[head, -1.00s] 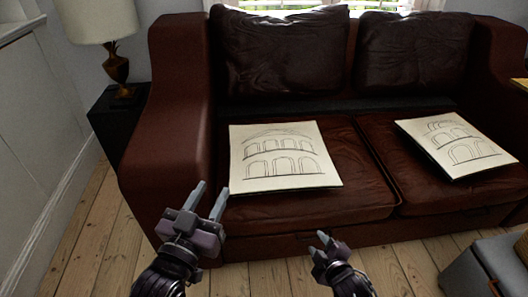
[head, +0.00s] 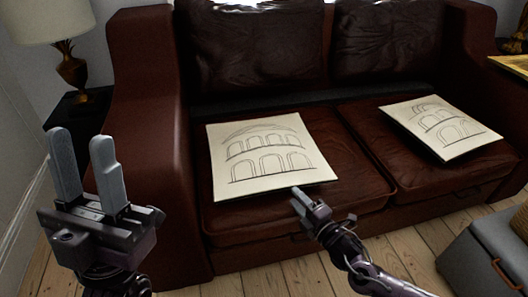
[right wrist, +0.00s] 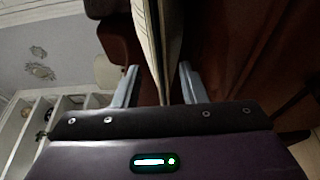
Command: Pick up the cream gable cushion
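A flat cream cushion (head: 262,160) with line-drawn arches under a low roof line lies on the left seat of the sofa. A similar cream cushion (head: 440,127) with arches lies on the right seat. My right gripper (head: 298,192) is at the near edge of the left cushion. In the right wrist view, that cushion's edge (right wrist: 162,40) runs between the fingers of my right gripper (right wrist: 160,82), with a gap on each side. My left gripper (head: 84,145) is open and empty in front of the sofa's left arm, away from both cushions.
The dark red leather sofa (head: 150,130) has dark back cushions (head: 250,50). A lamp (head: 70,65) stands on a dark side table at the left. A grey ottoman (head: 480,262) is at the lower right. Bare floorboards (head: 400,250) lie in front.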

